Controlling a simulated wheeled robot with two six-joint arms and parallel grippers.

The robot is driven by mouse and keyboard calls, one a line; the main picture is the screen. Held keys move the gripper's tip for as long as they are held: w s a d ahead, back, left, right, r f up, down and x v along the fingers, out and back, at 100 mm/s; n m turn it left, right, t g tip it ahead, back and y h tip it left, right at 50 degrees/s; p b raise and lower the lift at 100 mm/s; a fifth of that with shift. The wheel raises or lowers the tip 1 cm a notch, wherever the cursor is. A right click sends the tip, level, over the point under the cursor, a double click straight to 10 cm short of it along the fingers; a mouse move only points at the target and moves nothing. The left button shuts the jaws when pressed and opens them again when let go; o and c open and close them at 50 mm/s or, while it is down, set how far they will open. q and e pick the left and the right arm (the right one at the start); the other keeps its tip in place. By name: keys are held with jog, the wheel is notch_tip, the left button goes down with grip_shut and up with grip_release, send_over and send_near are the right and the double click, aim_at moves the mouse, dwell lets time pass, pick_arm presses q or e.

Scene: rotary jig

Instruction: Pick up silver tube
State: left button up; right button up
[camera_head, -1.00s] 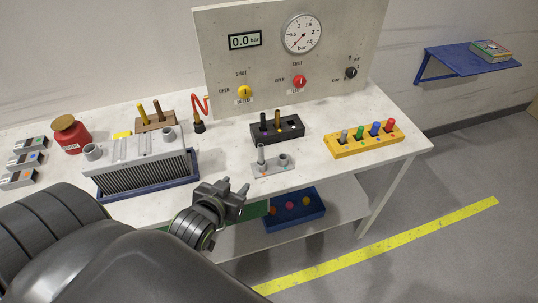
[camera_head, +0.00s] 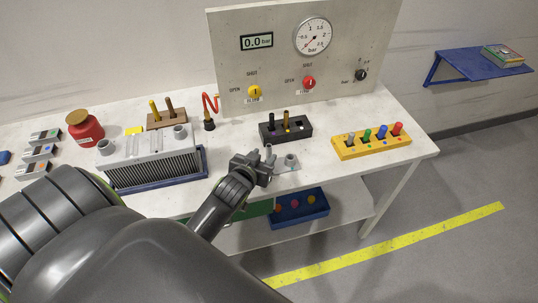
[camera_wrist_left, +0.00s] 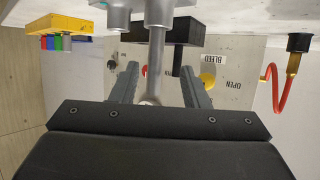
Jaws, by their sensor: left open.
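The silver tube (camera_head: 268,151) stands upright on the small grey jig (camera_head: 289,167) near the table's front edge. My left gripper (camera_head: 263,163) is open at the tube and hides its lower part in the head view. In the left wrist view, which is upside down, the tube (camera_wrist_left: 157,62) lies between the two spread fingers (camera_wrist_left: 158,85), with a visible gap on both sides. The gripper is not closed on it. My right gripper is not in view.
A black block (camera_head: 285,130) with pegs stands just behind the jig. A yellow rack (camera_head: 371,145) with coloured pegs is to the right, and a finned grey unit (camera_head: 152,160) to the left. The gauge panel (camera_head: 285,60) rises behind. A blue bin (camera_head: 300,215) sits below.

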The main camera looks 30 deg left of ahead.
aim_at(268, 155)
pick_arm(q)
jog(key=shift+p+x, duration=0.4)
jog(key=shift+x, duration=0.5)
jog(key=shift+d+f+p+x, duration=0.1)
jog(key=shift+d+p+x, duration=0.1)
jog(key=shift+x, duration=0.75)
jog(key=shift+d+f+p+x, duration=0.15)
jog(key=shift+x, duration=0.85)
jog(key=shift+s, duration=0.1)
grip_shut()
